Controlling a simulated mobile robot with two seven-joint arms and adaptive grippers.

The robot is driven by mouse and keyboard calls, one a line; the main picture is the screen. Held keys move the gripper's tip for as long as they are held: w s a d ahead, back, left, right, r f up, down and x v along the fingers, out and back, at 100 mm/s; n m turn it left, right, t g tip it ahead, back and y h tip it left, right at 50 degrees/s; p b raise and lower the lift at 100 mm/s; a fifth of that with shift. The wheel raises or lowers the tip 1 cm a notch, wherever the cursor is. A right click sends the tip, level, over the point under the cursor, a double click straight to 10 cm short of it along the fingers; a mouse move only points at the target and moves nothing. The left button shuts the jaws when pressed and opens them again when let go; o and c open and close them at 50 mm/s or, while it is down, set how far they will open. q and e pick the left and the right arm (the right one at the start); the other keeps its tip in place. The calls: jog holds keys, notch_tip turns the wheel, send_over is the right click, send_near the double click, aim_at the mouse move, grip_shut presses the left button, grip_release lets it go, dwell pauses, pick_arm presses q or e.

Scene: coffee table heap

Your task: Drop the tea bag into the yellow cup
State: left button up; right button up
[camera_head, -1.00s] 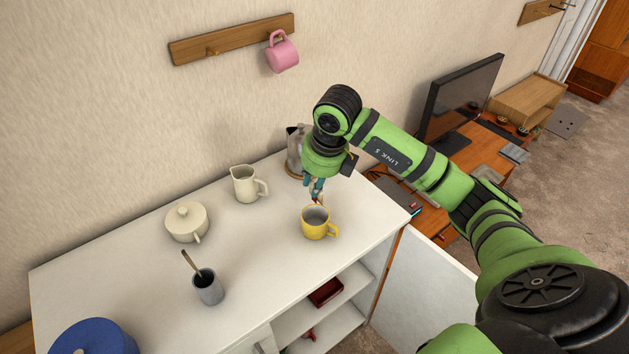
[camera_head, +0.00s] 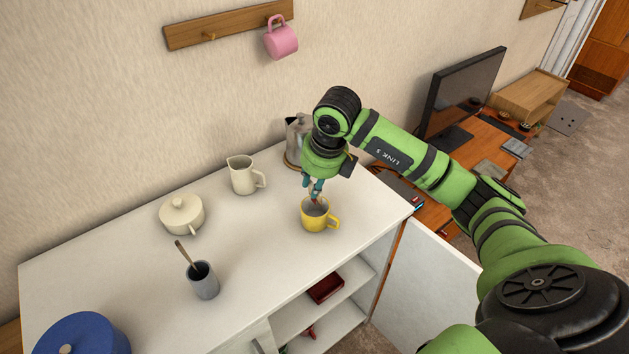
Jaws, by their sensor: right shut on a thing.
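The yellow cup (camera_head: 316,223) stands upright on the white cabinet top, with its handle to the right. My right gripper (camera_head: 314,196) points down over the cup's mouth, its fingertips at about the height of the rim or a little inside; I cannot tell exactly. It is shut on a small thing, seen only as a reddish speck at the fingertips. This is likely the tea bag, but it is too small and too covered to make out. The inside of the cup is partly hidden by the fingers. My left gripper is not in view.
A metal pot (camera_head: 293,143) stands close behind my right gripper. A cream jug (camera_head: 242,176), a lidded sugar bowl (camera_head: 182,216), a grey cup (camera_head: 204,283) with a spoon and a blue lidded pot (camera_head: 88,338) stand further left. The cabinet top (camera_head: 265,245) between them is clear.

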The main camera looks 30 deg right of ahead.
aim_at(314, 201)
jog(key=shift+f+b, duration=2.35)
jog(key=shift+f, duration=0.55)
jog(key=o, duration=0.7)
jog(key=shift+o, duration=0.2)
jog(key=shift+r, duration=0.1)
jog(key=shift+r+p, duration=2.3)
jog(key=shift+r, duration=1.15)
